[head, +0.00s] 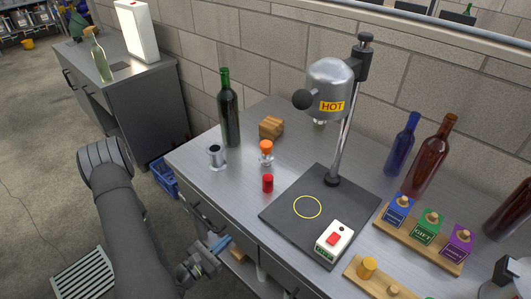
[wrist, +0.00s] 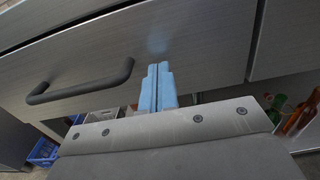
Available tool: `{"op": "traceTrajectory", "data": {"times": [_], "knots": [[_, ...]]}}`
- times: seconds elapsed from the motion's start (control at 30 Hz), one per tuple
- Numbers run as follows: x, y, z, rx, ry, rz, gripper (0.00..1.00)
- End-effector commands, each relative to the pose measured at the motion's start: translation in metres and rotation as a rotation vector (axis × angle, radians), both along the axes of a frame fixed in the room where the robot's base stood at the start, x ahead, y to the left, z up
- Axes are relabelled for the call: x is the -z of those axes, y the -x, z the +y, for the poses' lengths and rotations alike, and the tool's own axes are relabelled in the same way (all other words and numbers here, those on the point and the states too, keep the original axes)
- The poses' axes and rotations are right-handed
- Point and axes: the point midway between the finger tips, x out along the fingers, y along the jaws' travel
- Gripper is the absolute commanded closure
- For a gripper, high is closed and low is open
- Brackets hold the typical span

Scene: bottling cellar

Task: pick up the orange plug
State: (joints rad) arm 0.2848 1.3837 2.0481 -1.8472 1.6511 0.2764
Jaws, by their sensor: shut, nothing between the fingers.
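The orange plug (head: 266,147) stands upright on the metal bench top, left of the heater stand; its lower part looks clear or silvery. My gripper (head: 219,243) is low in front of the bench, below the bench top and well away from the plug. In the wrist view its blue fingers (wrist: 158,88) are closed together with nothing between them, pointing at a grey drawer front. The plug does not show in the wrist view.
A red cap (head: 267,183), a metal cup (head: 217,156), a green bottle (head: 229,110) and a wooden block (head: 271,128) stand around the plug. The hot heater head (head: 329,86) hangs to the right. A drawer handle (wrist: 80,90) juts out near my fingers.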

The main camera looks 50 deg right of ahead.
Motion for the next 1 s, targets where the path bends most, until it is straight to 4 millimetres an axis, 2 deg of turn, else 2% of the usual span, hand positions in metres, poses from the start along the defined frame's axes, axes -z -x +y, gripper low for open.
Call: {"op": "traceTrajectory", "data": {"times": [0.27, 0.6, 1.0], "knots": [[0.0, 0.0, 0.0, 0.0, 0.0, 0.0, 1.0], [-0.0002, -0.0005, 0.0, -0.001, 0.001, -0.001, 0.36], [-0.0006, -0.0046, -0.0002, -0.009, 0.003, -0.008, 0.36]]}}
